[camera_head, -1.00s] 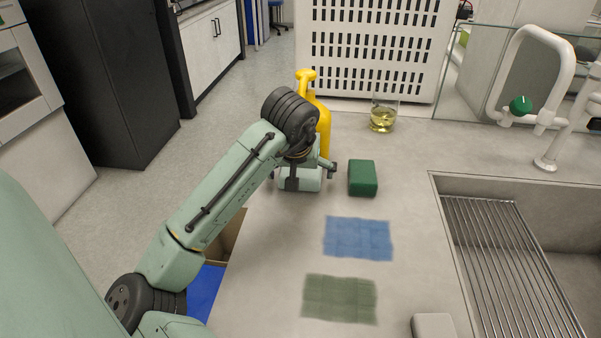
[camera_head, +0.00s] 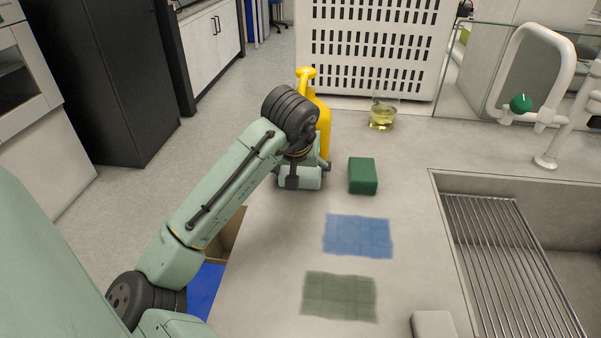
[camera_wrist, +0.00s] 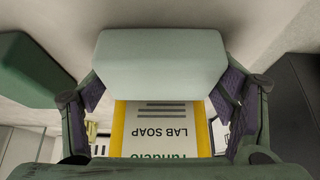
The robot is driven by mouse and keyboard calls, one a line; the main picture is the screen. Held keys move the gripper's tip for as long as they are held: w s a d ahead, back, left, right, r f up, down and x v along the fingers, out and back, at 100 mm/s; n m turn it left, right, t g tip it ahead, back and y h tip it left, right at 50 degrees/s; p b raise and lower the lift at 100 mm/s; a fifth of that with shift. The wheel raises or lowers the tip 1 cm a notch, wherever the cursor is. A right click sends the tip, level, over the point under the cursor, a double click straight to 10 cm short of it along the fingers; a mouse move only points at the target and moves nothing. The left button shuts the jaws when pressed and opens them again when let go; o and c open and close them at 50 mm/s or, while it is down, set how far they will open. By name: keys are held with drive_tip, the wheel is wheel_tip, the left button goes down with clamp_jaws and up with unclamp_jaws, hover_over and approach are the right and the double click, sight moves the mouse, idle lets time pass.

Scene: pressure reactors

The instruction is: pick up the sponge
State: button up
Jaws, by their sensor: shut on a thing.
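The sponge, a pale mint block with rounded edges (camera_wrist: 161,62), sits between the two dark finger pads of my gripper (camera_wrist: 163,88) in the wrist view. The pads press against its two sides, and my gripper is shut on it. In the head view my gripper (camera_head: 305,171) is low over the counter's left part, and the pale sponge (camera_head: 299,181) shows under it, partly covered. I cannot tell whether the sponge still touches the counter.
A yellow LAB SOAP bottle (camera_head: 323,125) stands right behind my gripper. A dark green block (camera_head: 363,176) lies to its right. A beaker of yellow liquid (camera_head: 382,116) stands farther back. Blue (camera_head: 358,236) and green (camera_head: 340,296) cloths lie in front. A sink (camera_head: 510,265) is at right.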

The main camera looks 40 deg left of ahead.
sight(300, 168)
drive_tip(key=shift+r+p, duration=0.45)
drive_tip(key=shift+r, duration=0.1)
wheel_tip(300, 168, up, 3)
drive_tip(key=p, duration=0.2)
drive_tip(key=shift+r+p, duration=0.1)
drive_tip(key=shift+p, duration=0.25)
drive_tip(key=s+a, duration=0.3)
drive_tip(key=a, duration=0.4)
drive_tip(key=s+a+p, duration=0.1)
drive_tip(key=s+a, duration=0.3)
drive_tip(key=a, duration=0.3)
drive_tip(key=shift+a+r, duration=0.2)
drive_tip(key=shift+r, duration=0.15)
drive_tip(key=o, duration=0.4)
drive_tip(key=c, duration=0.4)
